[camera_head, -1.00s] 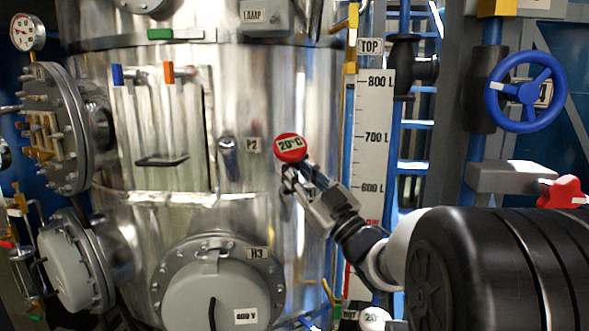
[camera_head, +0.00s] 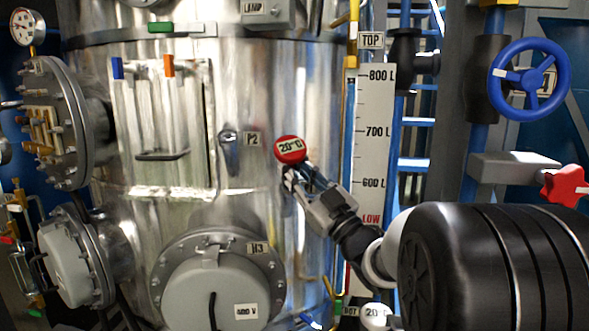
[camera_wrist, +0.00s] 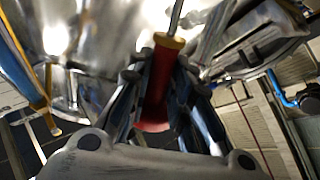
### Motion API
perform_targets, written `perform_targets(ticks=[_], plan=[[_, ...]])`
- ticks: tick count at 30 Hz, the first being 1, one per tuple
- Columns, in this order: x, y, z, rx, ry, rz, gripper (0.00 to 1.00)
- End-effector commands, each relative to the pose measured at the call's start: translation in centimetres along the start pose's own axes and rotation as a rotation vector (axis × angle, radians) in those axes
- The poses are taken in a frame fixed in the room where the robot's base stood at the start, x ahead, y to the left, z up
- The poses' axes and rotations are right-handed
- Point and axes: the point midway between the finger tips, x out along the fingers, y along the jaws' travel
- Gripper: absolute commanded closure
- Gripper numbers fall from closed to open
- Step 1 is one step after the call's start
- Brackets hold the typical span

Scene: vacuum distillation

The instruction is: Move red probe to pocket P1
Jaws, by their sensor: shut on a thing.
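The red probe, with a round red head marked "20°C" (camera_head: 289,149), is held in my gripper (camera_head: 290,178) in front of the shiny steel vessel (camera_head: 270,95). In the wrist view my gripper (camera_wrist: 155,85) is shut around the probe's red body (camera_wrist: 158,90). The probe has a yellowish collar and a thin metal rod running up out of frame. A small metal fitting (camera_head: 229,150) sits on the vessel left of the probe, beside the label P2 (camera_head: 251,139). I see no label P1 in these frames.
A litre scale (camera_head: 375,150) and pipes stand at the right, with a blue handwheel (camera_head: 530,80) and a red knob (camera_head: 564,186). Blue (camera_head: 117,68) and orange (camera_head: 168,66) tabs top the panel at left.

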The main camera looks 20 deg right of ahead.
Motion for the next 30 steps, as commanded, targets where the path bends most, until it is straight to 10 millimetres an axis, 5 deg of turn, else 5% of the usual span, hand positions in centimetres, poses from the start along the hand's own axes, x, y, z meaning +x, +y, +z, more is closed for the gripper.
perform_targets(ticks=[30], plan=[[0.0,0.0,2.5,0.0,0.001,0.0,1.0]])
